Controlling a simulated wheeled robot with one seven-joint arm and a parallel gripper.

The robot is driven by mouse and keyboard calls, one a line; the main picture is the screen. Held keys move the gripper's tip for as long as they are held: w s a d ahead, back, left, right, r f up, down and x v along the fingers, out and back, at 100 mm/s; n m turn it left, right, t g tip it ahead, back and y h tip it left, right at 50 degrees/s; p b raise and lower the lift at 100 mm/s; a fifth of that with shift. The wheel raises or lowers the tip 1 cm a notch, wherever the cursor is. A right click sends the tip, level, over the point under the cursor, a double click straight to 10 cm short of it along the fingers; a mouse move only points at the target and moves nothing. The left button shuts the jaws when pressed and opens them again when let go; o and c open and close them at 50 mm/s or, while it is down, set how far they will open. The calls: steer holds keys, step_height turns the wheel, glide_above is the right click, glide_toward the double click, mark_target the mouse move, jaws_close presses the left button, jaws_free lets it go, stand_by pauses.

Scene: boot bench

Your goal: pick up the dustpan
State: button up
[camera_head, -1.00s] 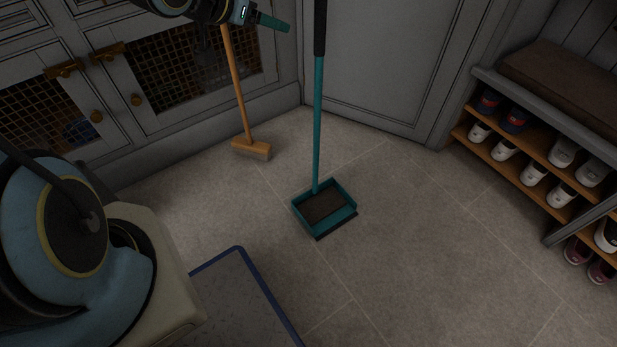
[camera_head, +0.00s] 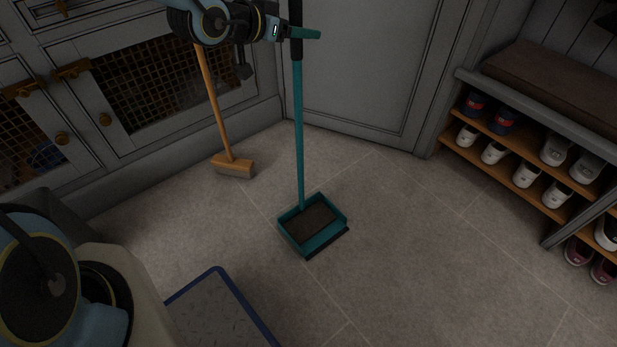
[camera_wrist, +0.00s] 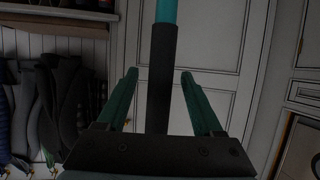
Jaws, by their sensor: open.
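The dustpan (camera_head: 313,238) is a teal tray with a dark inside, flat on the tiled floor. Its long teal handle rises upright to a black grip (camera_head: 296,38). My gripper (camera_head: 305,33) is level with the black grip, near the top of the handle. In the wrist view, my open gripper (camera_wrist: 157,85) has its two green fingers on either side of the black grip (camera_wrist: 161,75), with a gap visible on each side. The grip stands between the fingers.
A wooden broom (camera_head: 232,167) leans against the grey cabinet (camera_head: 150,100) at left. A shoe bench (camera_head: 530,110) with several shoes stands at right. A blue-edged mat (camera_head: 215,310) lies in front. The floor around the dustpan is clear.

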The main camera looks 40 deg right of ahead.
steer(key=shift+x, duration=1.25)
steer(key=shift+a, duration=0.1)
jaws_close()
